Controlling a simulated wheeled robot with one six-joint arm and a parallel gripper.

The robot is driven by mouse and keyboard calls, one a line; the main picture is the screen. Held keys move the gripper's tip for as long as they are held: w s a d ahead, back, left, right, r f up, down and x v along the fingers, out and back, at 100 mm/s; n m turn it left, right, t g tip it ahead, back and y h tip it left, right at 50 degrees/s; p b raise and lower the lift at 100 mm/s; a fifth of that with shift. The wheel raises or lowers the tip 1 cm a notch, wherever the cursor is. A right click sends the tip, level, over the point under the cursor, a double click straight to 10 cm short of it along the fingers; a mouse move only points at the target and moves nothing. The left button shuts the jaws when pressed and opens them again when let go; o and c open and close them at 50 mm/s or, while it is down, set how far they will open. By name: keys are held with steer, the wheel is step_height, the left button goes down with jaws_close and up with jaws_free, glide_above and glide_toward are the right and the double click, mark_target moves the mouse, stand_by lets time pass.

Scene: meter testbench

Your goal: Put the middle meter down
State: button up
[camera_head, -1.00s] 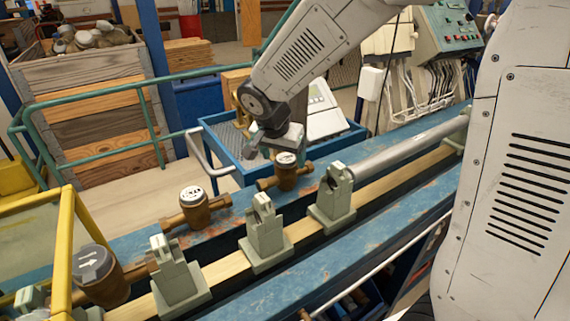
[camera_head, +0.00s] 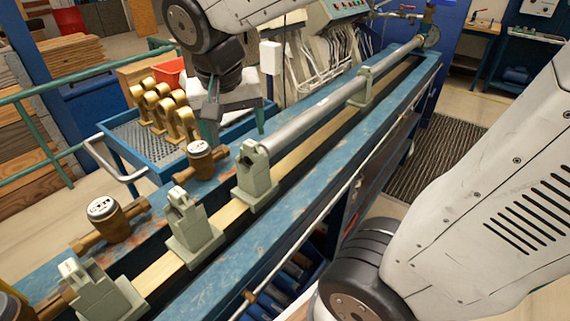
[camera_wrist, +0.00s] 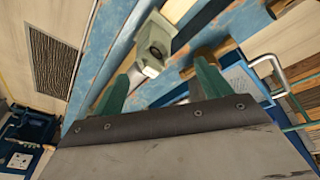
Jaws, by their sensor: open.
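A brown meter with a white dial (camera_head: 200,158) stands on the blue bench rail (camera_head: 150,203), beside the clamp stands. A second, similar meter (camera_head: 105,216) stands further left, and part of a third brown body (camera_head: 10,305) shows at the lower left edge. My gripper (camera_head: 212,126) is open, just above and beside the right-hand meter. I cannot tell whether it touches it. In the wrist view, my gripper's green fingers (camera_wrist: 160,85) stand apart with no meter between them. A brown part (camera_wrist: 206,62) shows partly behind the right finger.
Grey-green clamp stands (camera_head: 257,178) (camera_head: 190,230) line the wooden strip. A silver pipe (camera_head: 325,102) runs to the back right. A blue tray (camera_head: 128,168) with several brass parts (camera_head: 165,105) is behind the meters. A dark mat (camera_head: 432,155) lies at the right.

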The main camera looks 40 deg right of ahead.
steer(key=s+f+n+y, duration=0.1)
steer(key=s+n, duration=0.4)
steer(key=s, duration=0.9)
steer(key=shift+d+f+g+y, duration=0.25)
steer(key=shift+d+g+y, duration=0.2)
steer(key=shift+y, duration=0.15)
steer(key=shift+s, duration=0.1)
